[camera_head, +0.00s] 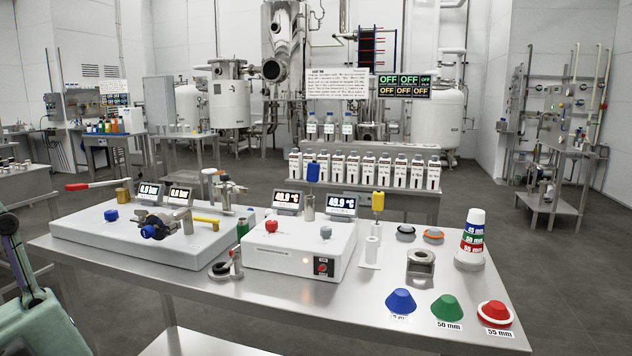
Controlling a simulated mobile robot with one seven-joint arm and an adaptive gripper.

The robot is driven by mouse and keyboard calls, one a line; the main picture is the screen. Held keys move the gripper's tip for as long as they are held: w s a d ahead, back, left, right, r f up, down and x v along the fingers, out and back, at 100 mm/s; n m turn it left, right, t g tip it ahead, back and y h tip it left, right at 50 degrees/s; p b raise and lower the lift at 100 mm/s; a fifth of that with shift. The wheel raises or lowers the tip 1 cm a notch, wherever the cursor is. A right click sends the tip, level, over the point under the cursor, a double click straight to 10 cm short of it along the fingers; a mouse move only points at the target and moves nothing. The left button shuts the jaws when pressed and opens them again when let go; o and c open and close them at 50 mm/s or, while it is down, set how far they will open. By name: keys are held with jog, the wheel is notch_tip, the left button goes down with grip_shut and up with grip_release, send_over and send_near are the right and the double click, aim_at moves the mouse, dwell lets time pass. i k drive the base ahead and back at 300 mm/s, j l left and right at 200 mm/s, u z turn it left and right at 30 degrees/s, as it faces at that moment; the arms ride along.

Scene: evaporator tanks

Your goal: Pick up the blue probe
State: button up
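The blue probe (313,173) stands upright at the back of the white control box in the middle of the steel table. Its blue block-shaped handle is on top, above a small metal cylinder (308,207). Whether its lower end sits inside that cylinder or behind it is too small to tell. It stands between two digital displays, which read about 49.9 °C. My gripper is not in view. A pale green part of my arm (38,322) shows at the lower left edge, well away from the probe.
A yellow-topped probe (378,201) stands upright to the right of the box. Blue, green and red cones (447,307) sit at the table's right front. A larger white unit (90,238) with valves fills the left. Bottles (365,170) line a bench behind.

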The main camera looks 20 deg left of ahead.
aim_at(313, 168)
jog(key=i+j, duration=0.1)
jog(key=i, duration=0.45)
jog(key=i+z, duration=0.1)
jog(key=i, duration=0.45)
jog(key=i+j, duration=0.2)
jog(key=i, duration=0.35)
jog(key=l+z, duration=0.05)
